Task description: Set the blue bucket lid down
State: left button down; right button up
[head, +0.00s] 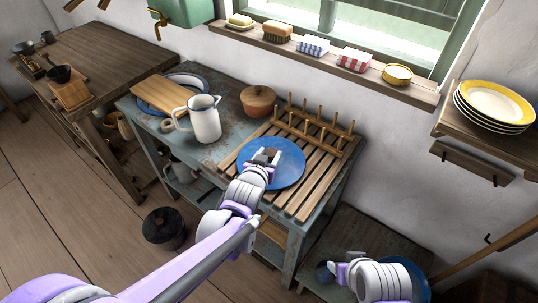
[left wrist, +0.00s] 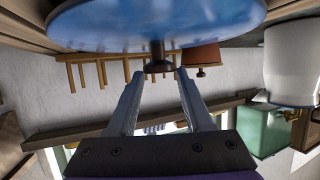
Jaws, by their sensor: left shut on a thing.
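The blue lid (head: 287,172) is a round disc over the wooden slatted rack (head: 305,205) on the worn blue-grey table. My left gripper (head: 266,157) is shut on the lid's dark knob, above the disc's middle. In the left wrist view the knob (left wrist: 157,56) sits between the fingertips, with the lid (left wrist: 150,22) beyond it, looking about level. I cannot tell whether its underside touches the slats. My right gripper (head: 340,268) is at the lower right, beside a blue bucket (head: 416,282) mostly hidden behind my arm; its jaws are unclear.
A row of upright pegs (head: 315,125) stands behind the lid. A white enamel jug (head: 205,120) and a brown lidded pot (head: 258,102) stand to its left and back. A cutting board (head: 162,95) lies further left. Bare slats show right and front of the lid.

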pick_arm(q)
jog(key=shift+f, duration=0.1)
jog(key=shift+c, duration=1.5)
grip_release()
jog(key=shift+r, duration=0.25)
jog(key=p+v, duration=0.2)
jog(key=v, duration=1)
jog(key=s+a+f+n+g+y, duration=0.1)
jog(key=s+a+f+g, duration=0.3)
jog(key=s+a, duration=0.3)
jog(key=s+a+f+n+g+y, duration=0.2)
jog(key=s+a, duration=0.5)
jog(key=s, duration=0.5)
notch_tip(320, 180, down, 3)
jog(key=shift+s+r+g+y, duration=0.2)
jog(key=shift+g+y, duration=0.1)
jog(key=shift+g, duration=0.6)
jog(key=shift+a, duration=0.1)
